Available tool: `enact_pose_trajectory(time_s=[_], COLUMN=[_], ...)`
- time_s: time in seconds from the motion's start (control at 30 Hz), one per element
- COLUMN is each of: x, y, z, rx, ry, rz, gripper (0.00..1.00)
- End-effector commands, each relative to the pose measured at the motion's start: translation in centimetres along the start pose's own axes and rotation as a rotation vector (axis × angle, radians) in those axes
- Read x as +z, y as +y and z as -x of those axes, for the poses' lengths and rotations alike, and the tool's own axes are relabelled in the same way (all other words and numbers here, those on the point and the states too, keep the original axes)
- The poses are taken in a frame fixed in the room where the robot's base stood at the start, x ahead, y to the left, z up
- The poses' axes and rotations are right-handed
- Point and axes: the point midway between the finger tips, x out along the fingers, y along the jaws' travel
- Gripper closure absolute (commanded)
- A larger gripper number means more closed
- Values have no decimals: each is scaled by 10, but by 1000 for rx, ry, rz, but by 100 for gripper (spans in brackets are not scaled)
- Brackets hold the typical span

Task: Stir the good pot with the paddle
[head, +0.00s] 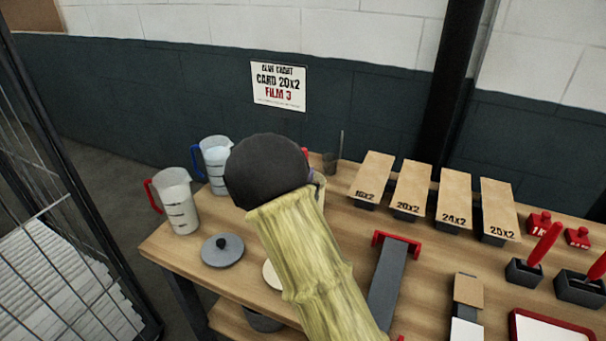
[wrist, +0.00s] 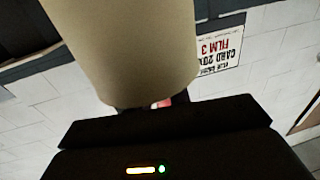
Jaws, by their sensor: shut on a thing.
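My gripper (wrist: 155,103) is shut on a beige cylinder-shaped vessel (wrist: 122,45), which fills the upper wrist view. A small red part (wrist: 165,98) shows at the jaws, and the exact contact is hidden. In the head view my black wrist and yellow sleeve hide the jaws, and a beige rim (head: 319,187) shows just beside the wrist. A thin grey upright rod (head: 340,146) by a dark cup (head: 330,162) may be the paddle; I cannot tell. A grey pot (head: 262,320) is partly hidden below the tabletop. I cannot tell which pot is good.
A red-handled jug (head: 177,203) and a blue-handled jug (head: 216,160) stand at the table's left. A grey knobbed lid (head: 222,252) lies near the front edge. Labelled card stacks (head: 408,188) and red-handled tools (head: 545,243) crowd the right. A wire cage (head: 60,200) stands left. A sign (head: 278,86) hangs behind.

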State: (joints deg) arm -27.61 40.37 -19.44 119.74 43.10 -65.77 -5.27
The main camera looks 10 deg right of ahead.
Motion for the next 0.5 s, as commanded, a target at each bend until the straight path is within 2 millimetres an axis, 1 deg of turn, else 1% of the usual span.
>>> enact_pose_trajectory(time_s=[0.1,0.33,0.5], x=[0,0,0], y=[-2,-2,0], z=[4,5,14], rx=[0,1,1], ry=[0,0,1], rz=[0,0,-1], gripper=[100,100,100])
